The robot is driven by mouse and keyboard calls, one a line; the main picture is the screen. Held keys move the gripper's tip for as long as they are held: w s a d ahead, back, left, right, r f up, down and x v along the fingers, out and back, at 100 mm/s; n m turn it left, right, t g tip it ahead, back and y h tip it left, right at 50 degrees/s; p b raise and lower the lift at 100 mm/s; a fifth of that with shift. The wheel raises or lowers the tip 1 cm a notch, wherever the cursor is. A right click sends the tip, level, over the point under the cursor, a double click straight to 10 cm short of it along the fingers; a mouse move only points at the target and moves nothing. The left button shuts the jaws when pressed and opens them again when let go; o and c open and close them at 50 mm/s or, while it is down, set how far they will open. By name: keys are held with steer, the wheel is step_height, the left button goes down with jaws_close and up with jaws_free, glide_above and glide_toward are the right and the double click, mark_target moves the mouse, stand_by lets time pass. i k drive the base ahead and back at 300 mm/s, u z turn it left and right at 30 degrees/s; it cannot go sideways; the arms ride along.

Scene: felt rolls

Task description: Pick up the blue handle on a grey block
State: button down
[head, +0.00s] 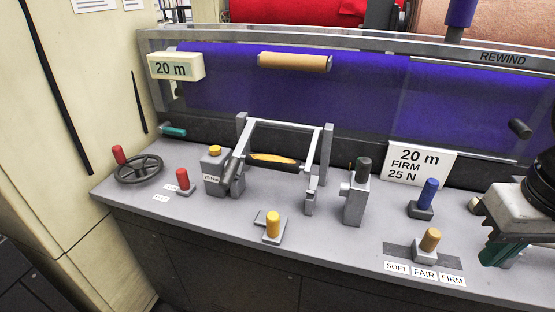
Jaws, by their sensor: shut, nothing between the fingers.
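The blue handle (429,193) stands upright on a small grey block (420,211) on the right part of the grey bench top. Both are in plain view with nothing in front of them. My gripper (494,242) is at the right edge of the head view, to the right of the blue handle and apart from it. It points down, shut and empty. Its fingertips are hard to make out against a dark green piece below them.
A yellow-tan handle (430,239) stands in front of the blue one, and a dark-topped grey post (357,190) to its left. A white "20 m FIRM 25 N" sign (418,164) stands behind. The grey bench (330,240) is clear left of the yellow-tan handle.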

mark_target(422, 209)
steer(key=k, duration=0.5)
steer(key=z, duration=0.75)
steer(key=i, duration=0.8)
steer(key=u, duration=0.3)
